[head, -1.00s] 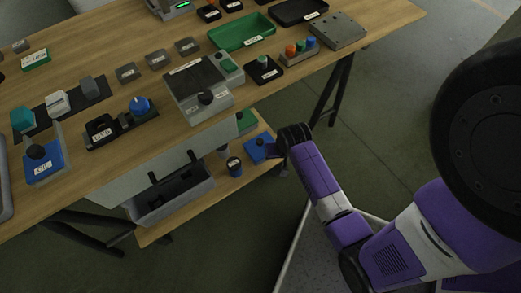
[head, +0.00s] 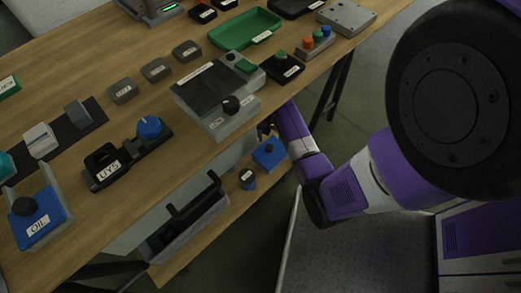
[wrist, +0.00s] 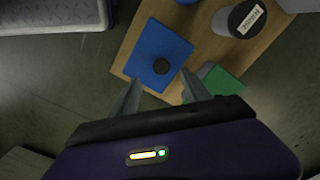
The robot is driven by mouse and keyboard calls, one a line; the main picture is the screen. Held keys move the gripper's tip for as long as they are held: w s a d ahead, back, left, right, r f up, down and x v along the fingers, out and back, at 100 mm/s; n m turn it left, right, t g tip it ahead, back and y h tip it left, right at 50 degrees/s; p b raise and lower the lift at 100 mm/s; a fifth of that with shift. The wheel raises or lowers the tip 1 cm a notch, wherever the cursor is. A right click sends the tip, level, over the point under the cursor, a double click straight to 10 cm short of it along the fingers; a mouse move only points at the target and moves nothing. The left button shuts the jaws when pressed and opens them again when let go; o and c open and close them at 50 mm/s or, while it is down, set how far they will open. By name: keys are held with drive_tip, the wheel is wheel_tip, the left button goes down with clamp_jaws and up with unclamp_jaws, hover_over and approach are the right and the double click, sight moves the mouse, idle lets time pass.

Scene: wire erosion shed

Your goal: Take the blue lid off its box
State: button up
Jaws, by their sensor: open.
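In the head view the same blue lid (head: 268,152) shows at the shelf's right end, under the workbench. In the head view my gripper (head: 268,129) is partly hidden under the bench edge, near the lid. I cannot tell its height above the lid. The box under the lid is mostly hidden.
A round dark container (head: 247,179) with a white label stands beside the lid. A green item (wrist: 222,80) lies close to the right finger. A grey open bin (head: 185,220) is on the shelf.

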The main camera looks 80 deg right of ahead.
sight(269, 147)
drive_tip(key=shift+w+f, duration=0.1)
drive_tip(key=shift+f, duration=0.35)
wheel_tip(269, 147, down, 7)
drive_tip(key=b, duration=0.3)
drive_tip(key=shift+d+b, duration=0.15)
drive_tip(key=shift+b, duration=0.25)
drive_tip(key=shift+r, duration=0.1)
clamp_jaws()
